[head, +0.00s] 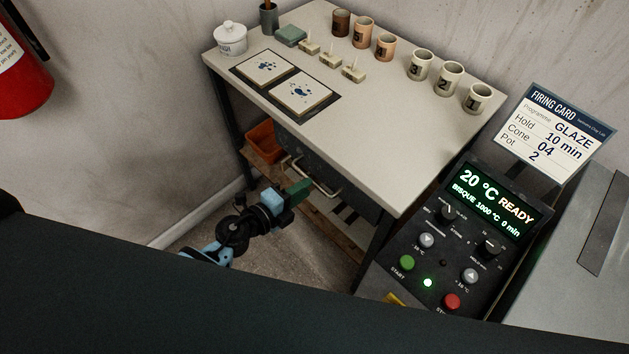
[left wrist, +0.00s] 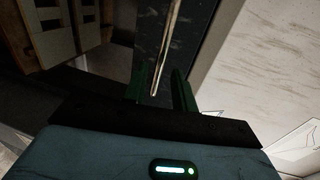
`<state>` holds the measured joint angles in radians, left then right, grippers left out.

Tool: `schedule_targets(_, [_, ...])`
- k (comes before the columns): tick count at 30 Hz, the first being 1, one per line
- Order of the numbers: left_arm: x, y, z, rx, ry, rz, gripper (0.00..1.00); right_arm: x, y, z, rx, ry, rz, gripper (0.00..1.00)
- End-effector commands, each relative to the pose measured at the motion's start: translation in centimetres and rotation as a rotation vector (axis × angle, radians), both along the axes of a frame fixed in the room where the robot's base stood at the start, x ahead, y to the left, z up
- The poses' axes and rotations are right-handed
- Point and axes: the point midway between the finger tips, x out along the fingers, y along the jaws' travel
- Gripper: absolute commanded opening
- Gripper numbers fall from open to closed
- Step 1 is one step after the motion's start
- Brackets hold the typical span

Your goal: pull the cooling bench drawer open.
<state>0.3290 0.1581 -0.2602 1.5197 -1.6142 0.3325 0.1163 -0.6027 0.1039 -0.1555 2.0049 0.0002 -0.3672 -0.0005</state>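The cooling bench (head: 385,120) has a pale top and a dark drawer (head: 350,197) under its front edge. The drawer looks shut. Its metal bar handle (head: 318,180) shows on the drawer front, and in the left wrist view the handle (left wrist: 170,45) runs down from the top edge. My left gripper (head: 303,187) is at the handle's left part. In the left wrist view its green fingers (left wrist: 162,88) stand apart, with the handle's near end between them in the picture and gaps on both sides. Whether they touch it is unclear. My right gripper is not in view.
Several cups (head: 420,65), two patterned tiles (head: 302,94) and a white lidded jar (head: 230,39) stand on the bench. An orange bin (head: 264,140) sits below. A kiln control panel (head: 455,235) stands right of the bench. Floor shows in front of the drawer.

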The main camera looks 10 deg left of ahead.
Motion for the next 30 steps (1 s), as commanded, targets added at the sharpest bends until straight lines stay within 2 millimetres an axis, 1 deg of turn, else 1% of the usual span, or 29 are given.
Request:
schedule_targets(3, [1.5,-1.1,-0.6,-0.001,0.002,0.000,0.27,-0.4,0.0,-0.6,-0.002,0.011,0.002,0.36])
schedule_targets(9, [3.2,-2.1,-1.0,-0.001,0.003,0.000,0.27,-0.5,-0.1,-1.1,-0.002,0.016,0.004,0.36])
schedule_targets(13, [3.6,-2.4,-1.0,-0.001,0.002,0.000,0.27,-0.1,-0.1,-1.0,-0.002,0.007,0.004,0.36])
schedule_targets(20, [3.7,-2.4,-1.0,0.000,0.001,0.000,0.27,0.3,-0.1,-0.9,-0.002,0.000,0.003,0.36])
schedule_targets(21, [3.7,-2.4,-1.0,0.000,0.001,0.000,0.24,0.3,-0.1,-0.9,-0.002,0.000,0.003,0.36])
schedule_targets(27, [3.7,-2.4,-1.0,0.000,0.001,0.001,0.00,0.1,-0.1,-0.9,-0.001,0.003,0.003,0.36])
schedule_targets(30, [3.7,-2.4,-1.0,-0.001,0.002,0.001,0.00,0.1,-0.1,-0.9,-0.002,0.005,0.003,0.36])
